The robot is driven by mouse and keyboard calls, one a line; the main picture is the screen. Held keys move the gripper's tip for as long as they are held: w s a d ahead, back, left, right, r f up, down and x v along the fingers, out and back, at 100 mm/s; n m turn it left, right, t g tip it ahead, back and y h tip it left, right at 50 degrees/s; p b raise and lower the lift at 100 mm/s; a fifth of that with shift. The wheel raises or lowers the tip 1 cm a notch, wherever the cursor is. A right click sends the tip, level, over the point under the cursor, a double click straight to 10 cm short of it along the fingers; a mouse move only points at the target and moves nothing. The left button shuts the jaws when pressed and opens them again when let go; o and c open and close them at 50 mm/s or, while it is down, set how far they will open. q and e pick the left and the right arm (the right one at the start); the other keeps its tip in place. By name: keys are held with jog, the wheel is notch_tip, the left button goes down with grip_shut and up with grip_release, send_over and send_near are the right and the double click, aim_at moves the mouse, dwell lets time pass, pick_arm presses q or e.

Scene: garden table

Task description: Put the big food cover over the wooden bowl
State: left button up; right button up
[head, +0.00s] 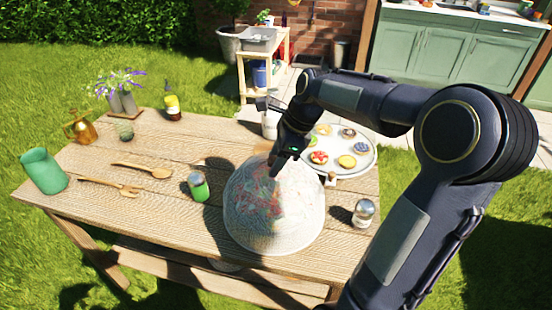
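The big food cover (273,222) is a pale mesh dome near the table's front edge, right of the middle. Reddish and greenish colours show on or through its mesh. No wooden bowl is clearly visible; I cannot tell whether one is under the dome. My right gripper (279,162) points down at the top of the cover, its fingers at or just in front of the crown. Whether the fingers are closed on it cannot be made out. My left gripper is out of view.
A green-labelled jar (198,187) stands close left of the cover, a glass shaker (363,213) close right. A round tray (352,171) of small cakes lies behind. Wooden utensils (143,170), a green vase (43,171) and a brass pot (80,128) occupy the left.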

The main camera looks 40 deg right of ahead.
jog(key=shift+s+f+g, duration=0.3)
jog(key=shift+s+f, duration=0.1)
jog(key=shift+f, duration=0.2)
jog(key=v, duration=0.8)
jog(key=shift+w+r+p, duration=0.2)
jog(key=shift+r+p, duration=0.25)
jog(key=s+a+f+n+t, duration=0.1)
jog(key=s+a+f+n, duration=0.3)
jog(key=s+a+n, duration=0.3)
jog(key=s+a+f+n+t, duration=0.2)
jog(key=s+a+f+n, duration=0.2)
jog(key=n, duration=1.2)
jog(key=s+a, duration=0.3)
jog(key=s, duration=0.3)
jog(key=shift+s+f, duration=0.2)
jog(key=shift+s, duration=0.2)
